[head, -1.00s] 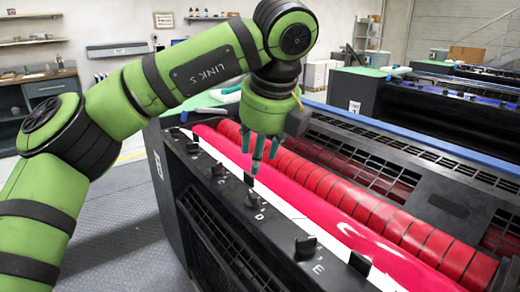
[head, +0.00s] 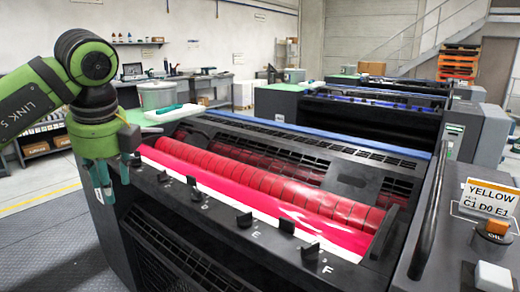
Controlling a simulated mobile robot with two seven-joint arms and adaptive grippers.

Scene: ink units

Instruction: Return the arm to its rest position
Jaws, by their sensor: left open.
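My left arm comes in from the left edge. Its green left gripper (head: 107,178) hangs down with teal fingers apart and empty, beside the left end of the black ink unit (head: 130,212). The unit holds a red segmented roller (head: 240,185) and pink-red ink (head: 225,195) along a white strip. A row of black keys runs along its front ledge, among them one by the letter E (head: 244,221) and one by F (head: 309,250). The arm hides the unit's far left corner. My right gripper is not in view.
A sign reading YELLOW, C1 D0 E1 (head: 489,197) stands on the right console, near an orange-topped button (head: 493,232). A white tray with a teal item (head: 168,112) lies at the unit's back left. More ink units (head: 350,125) stand behind. Open floor (head: 45,235) lies at left.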

